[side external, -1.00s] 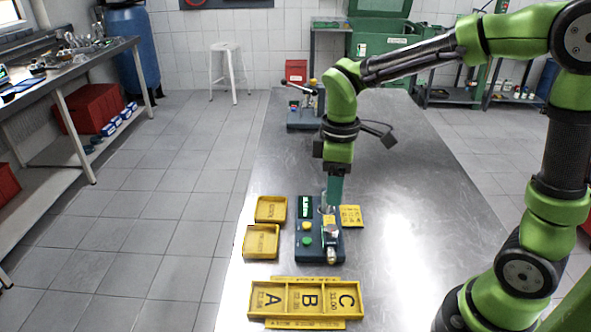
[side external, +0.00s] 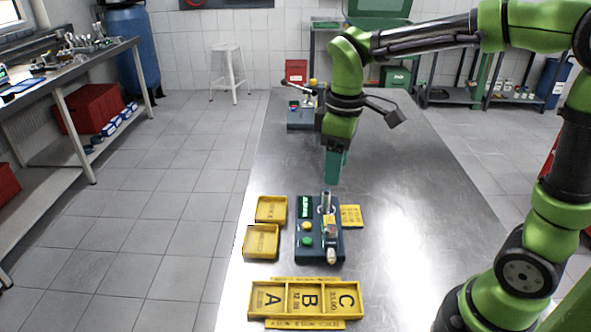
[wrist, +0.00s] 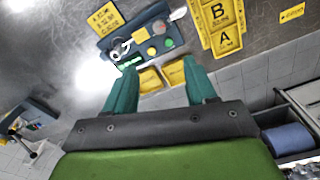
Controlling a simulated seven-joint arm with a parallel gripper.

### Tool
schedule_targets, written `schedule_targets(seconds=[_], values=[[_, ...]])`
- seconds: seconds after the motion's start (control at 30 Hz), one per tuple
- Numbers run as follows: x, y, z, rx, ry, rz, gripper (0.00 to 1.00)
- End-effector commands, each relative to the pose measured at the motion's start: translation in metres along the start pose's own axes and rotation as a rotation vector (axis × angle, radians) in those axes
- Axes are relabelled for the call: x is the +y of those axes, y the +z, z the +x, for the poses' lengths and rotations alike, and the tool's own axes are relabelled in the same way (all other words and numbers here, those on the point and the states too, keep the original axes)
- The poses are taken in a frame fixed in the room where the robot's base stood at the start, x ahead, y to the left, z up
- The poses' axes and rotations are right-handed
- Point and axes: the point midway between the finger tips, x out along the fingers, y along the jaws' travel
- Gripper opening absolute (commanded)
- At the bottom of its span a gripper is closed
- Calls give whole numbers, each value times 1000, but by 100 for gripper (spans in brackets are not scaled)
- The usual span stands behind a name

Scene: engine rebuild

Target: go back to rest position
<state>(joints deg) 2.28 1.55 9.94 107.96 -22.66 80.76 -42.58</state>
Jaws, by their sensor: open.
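My gripper (side external: 335,168) is above the metal table, behind and higher than the dark test station (side external: 318,246). In the wrist view my gripper (wrist: 160,82) shows two teal fingers spread apart with nothing between them.
A yellow tray (side external: 306,299) marked A, B and C sits at the front. Two yellow bins (side external: 271,209) (side external: 261,242) stand left of the station, and a yellow plate (side external: 351,216) lies right of it. A lever device (side external: 301,112) stands farther back. The table's right side is clear.

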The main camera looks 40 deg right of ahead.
Motion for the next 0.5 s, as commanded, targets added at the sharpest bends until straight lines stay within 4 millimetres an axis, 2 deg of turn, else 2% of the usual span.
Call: schedule_targets(seconds=[0.3, 0.5], values=[[-17, 50, -11, 299, -24, 527, 56], [-28, 84, -18, 507, -101, 775, 56]])
